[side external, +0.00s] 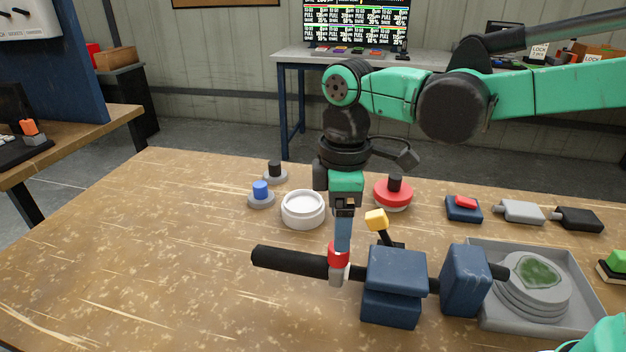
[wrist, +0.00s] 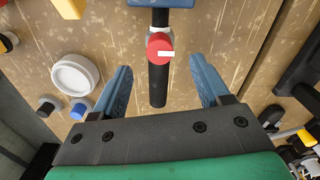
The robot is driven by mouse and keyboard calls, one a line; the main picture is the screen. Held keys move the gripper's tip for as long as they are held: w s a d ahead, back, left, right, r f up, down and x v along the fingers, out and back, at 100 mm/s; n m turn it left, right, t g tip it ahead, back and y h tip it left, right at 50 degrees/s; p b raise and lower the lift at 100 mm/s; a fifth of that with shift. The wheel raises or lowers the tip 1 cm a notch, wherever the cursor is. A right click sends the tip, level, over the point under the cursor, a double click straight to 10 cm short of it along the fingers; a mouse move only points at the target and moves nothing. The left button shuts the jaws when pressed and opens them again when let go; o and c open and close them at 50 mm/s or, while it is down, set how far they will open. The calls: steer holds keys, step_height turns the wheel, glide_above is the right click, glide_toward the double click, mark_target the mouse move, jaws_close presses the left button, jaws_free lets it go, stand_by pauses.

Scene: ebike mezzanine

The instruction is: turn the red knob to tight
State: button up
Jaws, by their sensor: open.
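The red knob (side external: 338,254) sits on a light grey collar around a black bar (side external: 290,262), which runs out of a blue clamp block (side external: 396,270). In the wrist view the red knob (wrist: 159,46) shows a white mark on its face. My gripper (side external: 343,240) points down over the knob in the side view, its blue fingers partly in front of one another. In the wrist view my gripper (wrist: 160,80) is open and empty, with the knob between the lines of the fingers and beyond their tips. Contact with the knob cannot be told.
A red disc with a black post (side external: 393,193), a white round dish (side external: 303,209) and a yellow-topped lever (side external: 377,220) stand close by. A second blue block (side external: 465,279) and a grey tray (side external: 590,285) lie to the right. The table's left front is clear.

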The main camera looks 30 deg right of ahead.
steer(key=shift+f, duration=2.35)
jaws_close()
